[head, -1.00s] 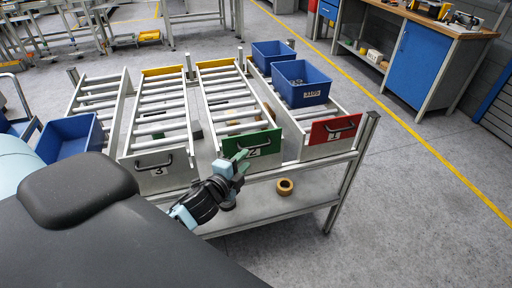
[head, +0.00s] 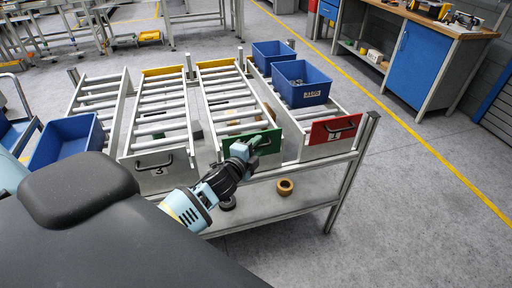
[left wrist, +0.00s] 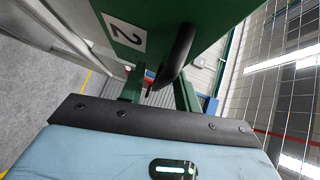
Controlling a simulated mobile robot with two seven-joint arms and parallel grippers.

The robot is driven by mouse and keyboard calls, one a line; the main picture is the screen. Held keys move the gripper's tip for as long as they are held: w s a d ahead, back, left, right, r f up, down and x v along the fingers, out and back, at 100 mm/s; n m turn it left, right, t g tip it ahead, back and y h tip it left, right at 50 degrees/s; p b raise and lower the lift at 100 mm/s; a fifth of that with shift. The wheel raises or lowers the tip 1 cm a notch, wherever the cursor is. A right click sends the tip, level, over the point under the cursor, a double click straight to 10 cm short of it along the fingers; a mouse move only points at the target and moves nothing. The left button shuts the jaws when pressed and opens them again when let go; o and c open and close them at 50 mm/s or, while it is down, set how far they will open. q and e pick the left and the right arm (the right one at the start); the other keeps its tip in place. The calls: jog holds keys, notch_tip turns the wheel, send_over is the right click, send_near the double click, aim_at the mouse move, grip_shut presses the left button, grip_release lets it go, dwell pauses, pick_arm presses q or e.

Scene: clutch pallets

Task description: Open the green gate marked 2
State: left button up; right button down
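The green gate marked 2 (head: 274,138) stands upright across the front end of its roller lane. In the left wrist view the green gate (left wrist: 215,20) fills the top, with its white "2" label (left wrist: 125,32) and black bar handle (left wrist: 178,55). My left gripper (head: 254,144) is in front of this gate at its handle and covers the label in the head view. In the wrist view its two green fingers (left wrist: 160,88) are apart, with the handle's end showing between them. Whether they touch the handle cannot be told. My right gripper is not in view.
A red gate (head: 336,128) closes the lane to the right, and a grey gate marked 3 (head: 155,168) the lane to the left. Blue bins (head: 303,93) sit on the right lane. A tape roll (head: 285,187) lies on the lower shelf (head: 262,208). Floor is clear to the right.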

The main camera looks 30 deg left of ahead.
pick_arm(q)
jog(key=shift+c, duration=0.2)
grip_shut()
